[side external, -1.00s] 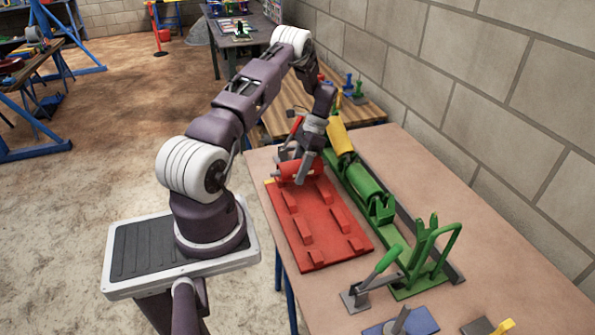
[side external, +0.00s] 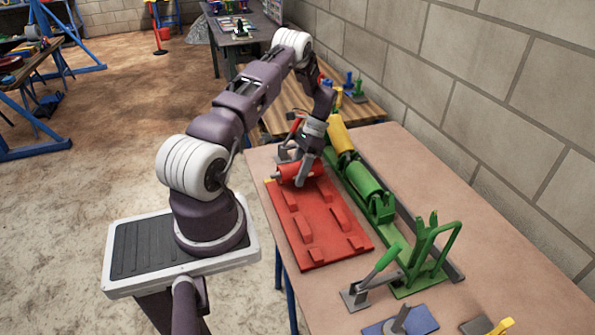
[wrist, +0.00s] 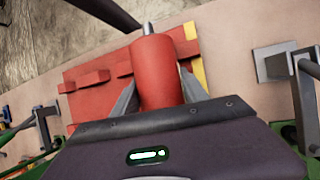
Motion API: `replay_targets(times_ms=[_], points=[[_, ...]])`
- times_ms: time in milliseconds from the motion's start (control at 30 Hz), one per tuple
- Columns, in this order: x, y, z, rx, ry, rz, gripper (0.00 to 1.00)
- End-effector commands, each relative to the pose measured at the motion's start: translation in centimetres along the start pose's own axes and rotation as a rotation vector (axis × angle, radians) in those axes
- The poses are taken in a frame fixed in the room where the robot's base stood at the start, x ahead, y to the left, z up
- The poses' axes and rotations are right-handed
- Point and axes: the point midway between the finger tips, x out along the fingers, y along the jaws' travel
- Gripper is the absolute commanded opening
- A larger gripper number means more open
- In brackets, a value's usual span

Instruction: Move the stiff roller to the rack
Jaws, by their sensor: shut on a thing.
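A red roller (side external: 293,171) with a grey shaft end lies across the far end of the red rack (side external: 318,232). My gripper (side external: 298,169) is shut on it, one finger on each side. The wrist view also shows the red roller (wrist: 155,70) between the grey fingers, with the red rack (wrist: 92,112) below. I cannot tell whether the roller rests on the rack or is held just above it. The rack's other raised red blocks are empty. A green roller (side external: 362,178) and a yellow roller (side external: 339,135) sit in a row to the right.
A green frame (side external: 430,255) and a grey-based lever with a green handle (side external: 380,270) stand at the near right. A blue plate (side external: 402,322) lies at the front. A block wall (side external: 480,90) runs along the right. The tabletop between the wall and the near fixtures has free room.

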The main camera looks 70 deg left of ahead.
Motion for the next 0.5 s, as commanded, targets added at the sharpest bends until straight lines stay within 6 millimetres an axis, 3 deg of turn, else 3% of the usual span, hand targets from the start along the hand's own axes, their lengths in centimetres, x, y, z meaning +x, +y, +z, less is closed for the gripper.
replay_targets(times_ms=[400, 433, 500], points=[[0.84, -0.25, -0.42, 0.0, 0.0, 0.0, 0.0], [0.83, -0.26, -0.43, 0.0, 0.0, 0.0, 0.56], [0.83, -0.26, -0.43, 0.0, 0.0, 0.0, 0.69]])
